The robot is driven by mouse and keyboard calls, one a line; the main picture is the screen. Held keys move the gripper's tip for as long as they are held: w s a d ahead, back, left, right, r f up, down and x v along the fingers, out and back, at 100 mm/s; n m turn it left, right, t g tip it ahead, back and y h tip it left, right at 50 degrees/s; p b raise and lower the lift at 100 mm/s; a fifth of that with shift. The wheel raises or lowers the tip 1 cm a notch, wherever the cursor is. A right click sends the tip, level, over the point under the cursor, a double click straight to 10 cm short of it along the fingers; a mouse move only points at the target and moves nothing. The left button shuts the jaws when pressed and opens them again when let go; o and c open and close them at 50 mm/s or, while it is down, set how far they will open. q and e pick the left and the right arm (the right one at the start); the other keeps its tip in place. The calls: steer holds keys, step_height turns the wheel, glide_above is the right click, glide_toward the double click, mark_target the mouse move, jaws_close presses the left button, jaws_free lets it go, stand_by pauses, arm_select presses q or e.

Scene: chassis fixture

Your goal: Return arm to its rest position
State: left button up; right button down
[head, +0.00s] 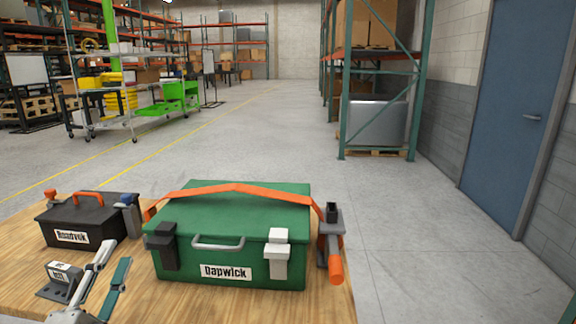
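My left gripper (114,254) comes in at the lower left of the head view. Its two fingers, one pale grey and one teal, are spread apart with nothing visible between them. It is in front of the black case and left of the green box, low over the table. The green box (243,204), labelled "Dapwick", is closed, with an orange strap (234,188) across its lid. Its left latch (168,245) is black and its right latch (277,253) is white. My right gripper is not in view.
A black case (92,215) with an orange handle stands at the table's left. A grey bracket (62,271) lies in front of it. A clamp with an orange handle (335,262) is right of the green box. The wooden table (215,305) ends there; open floor lies beyond.

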arm_select(q)
steer(key=s+a+f+n+g+y, duration=0.3)
steer(key=f+n+g, duration=0.1)
steer(key=f, duration=0.4)
steer(key=s+a+f+n+g+y, duration=0.2)
steer(key=s+a+f+n+g, duration=0.1)
steer(key=f, duration=0.5)
steer(key=s+d+f+n+g, duration=0.1)
steer(key=s+d+f+g, duration=0.1)
steer(key=s+f+g, duration=0.95)
steer(key=d+f+n+t+h, duration=0.3)
steer(key=d+f+t+h, duration=0.4)
steer(key=d+f, duration=0.9)
steer(key=shift+s+d+h+p, duration=0.25)
steer(key=shift+s+h+p, duration=0.1)
steer(key=shift+h+p, duration=0.15)
